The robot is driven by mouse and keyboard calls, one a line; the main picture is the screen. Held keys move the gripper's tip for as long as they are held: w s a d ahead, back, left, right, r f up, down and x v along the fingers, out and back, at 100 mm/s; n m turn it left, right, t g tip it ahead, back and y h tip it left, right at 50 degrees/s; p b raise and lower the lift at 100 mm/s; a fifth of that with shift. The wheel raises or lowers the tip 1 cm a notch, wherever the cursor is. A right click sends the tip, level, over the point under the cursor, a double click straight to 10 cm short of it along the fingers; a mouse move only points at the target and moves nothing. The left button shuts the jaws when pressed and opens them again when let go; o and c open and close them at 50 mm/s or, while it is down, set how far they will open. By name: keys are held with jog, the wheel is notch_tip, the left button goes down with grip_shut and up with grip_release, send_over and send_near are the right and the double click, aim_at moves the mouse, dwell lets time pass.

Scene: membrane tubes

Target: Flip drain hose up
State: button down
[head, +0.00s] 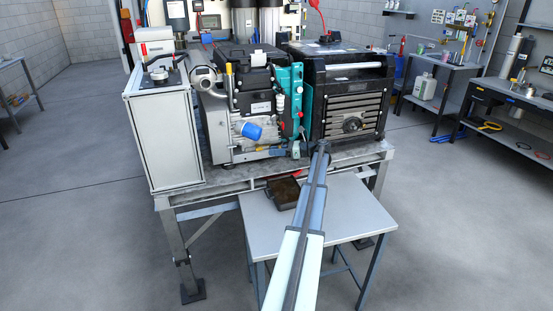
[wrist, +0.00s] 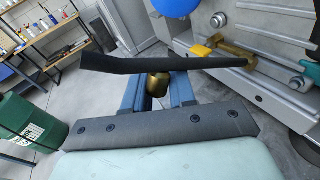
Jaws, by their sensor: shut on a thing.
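In the wrist view the drain hose (wrist: 165,63) is a black tube lying roughly level across the picture. Its wider end is at the left, and its narrow right end meets a brass fitting (wrist: 236,53) on the engine's lower side. My gripper (wrist: 158,75) is shut on the hose along its middle stretch, with blue-grey fingers behind and below it. A rounded brass part (wrist: 157,86) shows between the fingers; I cannot tell what it belongs to. In the head view my gripper (head: 322,147) is at the bench's front edge, and the hose cannot be made out there.
The engine (head: 250,100) stands on a metal bench (head: 225,178), with a black generator box (head: 347,95) on its right. A blue filter (head: 252,131) is on the engine's front. A dark pan (head: 283,192) rests on the low table (head: 345,205). A green bin (wrist: 30,125) shows at wrist-view left.

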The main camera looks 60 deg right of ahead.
jog(key=r, duration=0.1)
jog(key=w+d+r, duration=0.1)
jog(key=r, duration=0.1)
jog(key=w+r, duration=0.1)
jog(key=r, duration=0.1)
jog(key=shift+d+r, duration=0.1)
jog(key=shift+d, duration=0.3)
jog(key=c, duration=1.7)
grip_release()
jog(key=shift+a+r, duration=0.2)
jog(key=shift+a, duration=0.05)
jog(key=shift+o, duration=1)
jog(key=shift+d+f, duration=0.15)
jog(key=o, duration=0.4)
jog(key=shift+d+f, duration=0.1)
jog(key=shift+o, duration=0.2)
jog(key=shift+d, duration=0.1)
jog(key=v, duration=1.4)
